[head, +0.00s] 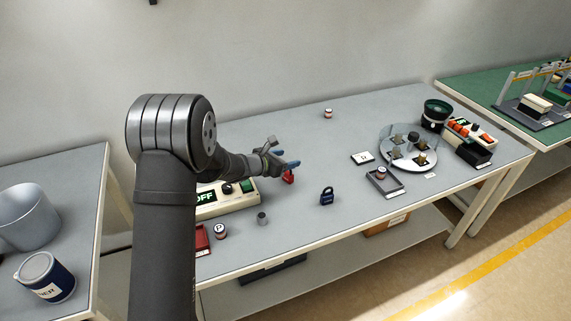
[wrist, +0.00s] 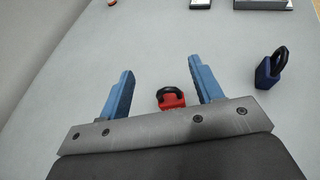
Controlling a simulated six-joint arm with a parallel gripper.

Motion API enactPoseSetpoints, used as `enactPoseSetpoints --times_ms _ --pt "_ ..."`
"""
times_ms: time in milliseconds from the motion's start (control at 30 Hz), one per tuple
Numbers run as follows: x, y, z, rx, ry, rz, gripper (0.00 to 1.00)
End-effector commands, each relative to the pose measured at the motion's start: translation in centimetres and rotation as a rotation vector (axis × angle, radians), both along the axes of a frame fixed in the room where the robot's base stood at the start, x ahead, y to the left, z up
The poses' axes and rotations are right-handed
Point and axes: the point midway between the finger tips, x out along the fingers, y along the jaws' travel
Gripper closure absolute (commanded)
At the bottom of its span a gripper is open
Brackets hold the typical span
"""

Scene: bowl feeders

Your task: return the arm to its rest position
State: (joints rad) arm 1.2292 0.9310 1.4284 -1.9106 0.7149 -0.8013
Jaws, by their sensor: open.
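My gripper (head: 287,163) is over the left part of the grey table (head: 300,220), with its blue fingers spread apart. In the wrist view my gripper (wrist: 163,95) is open, with nothing held between the fingers. A red padlock (wrist: 171,98) with a dark shackle shows between and beyond the fingers. The red padlock (head: 288,178) also shows just below my gripper in the head view, partly hidden. I cannot tell the exact height of the fingers above it.
A dark blue padlock (head: 326,197) stands to the right. A round plate (head: 408,165), a grey tray (head: 384,184) and a green-rimmed bowl (head: 435,113) stand at the right. The table's back middle is mostly clear.

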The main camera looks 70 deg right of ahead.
Motion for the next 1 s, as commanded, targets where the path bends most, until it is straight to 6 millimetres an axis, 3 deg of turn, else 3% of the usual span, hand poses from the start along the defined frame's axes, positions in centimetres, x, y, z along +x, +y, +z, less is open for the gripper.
enactPoseSetpoints --times_ms 367,800,933,1000 --pt "0.0 0.0 -0.7 0.002 0.002 0.000 0.40" --pt "-0.3 -0.5 -7.7 0.002 0.000 -0.001 0.40" --pt "-1.3 -2.9 -8.5 -0.001 -0.001 -0.003 0.40" --pt "-1.0 -2.7 -7.2 -0.005 -0.003 0.000 0.40"
